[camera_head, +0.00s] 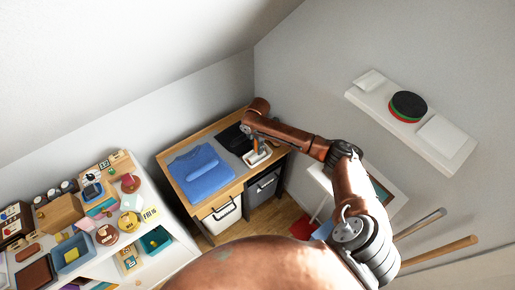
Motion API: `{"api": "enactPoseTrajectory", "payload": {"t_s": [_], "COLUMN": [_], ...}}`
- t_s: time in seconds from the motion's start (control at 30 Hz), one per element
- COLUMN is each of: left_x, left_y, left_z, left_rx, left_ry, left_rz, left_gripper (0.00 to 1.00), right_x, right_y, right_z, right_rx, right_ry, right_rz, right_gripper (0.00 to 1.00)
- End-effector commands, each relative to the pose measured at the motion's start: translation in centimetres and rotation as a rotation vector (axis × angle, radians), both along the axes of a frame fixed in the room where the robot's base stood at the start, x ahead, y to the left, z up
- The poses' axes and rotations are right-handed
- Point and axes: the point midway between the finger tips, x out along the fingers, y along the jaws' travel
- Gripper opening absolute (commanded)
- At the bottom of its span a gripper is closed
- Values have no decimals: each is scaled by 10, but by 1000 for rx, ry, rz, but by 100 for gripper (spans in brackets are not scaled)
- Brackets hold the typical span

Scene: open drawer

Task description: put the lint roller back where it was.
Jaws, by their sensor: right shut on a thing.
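My right gripper (255,146) reaches down over the right end of the wooden table (172,162). It is shut on a small pale thing with a tan part, which I take to be the lint roller (258,158). It is too small and partly hidden to make out its shape, or whether it touches the surface below. My left gripper is not in view.
A folded blue garment (200,173) and a black item (233,138) lie on the table. A white bin (222,216) and a dark grey one (264,187) are below. A crowded white shelf unit (180,246) stands left. A wall shelf (440,147) is at right.

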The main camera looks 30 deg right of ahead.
Motion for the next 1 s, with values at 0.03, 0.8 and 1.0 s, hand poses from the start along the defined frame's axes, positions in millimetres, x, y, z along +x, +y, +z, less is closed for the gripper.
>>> {"api": "enactPoseTrajectory", "payload": {"t_s": [0.03,0.8,1.0], "left_x": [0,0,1], "left_y": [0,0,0], "left_z": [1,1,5], "left_rx": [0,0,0], "left_ry": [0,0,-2], "left_rz": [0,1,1], "left_gripper": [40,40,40], "right_x": [1,1,2], "right_y": [0,0,0], "right_z": [2,0,21], "right_rx": [0,0,0], "right_ry": [-2,-2,-6], "right_rz": [0,-1,-1], "right_gripper": [0,33,33]}}
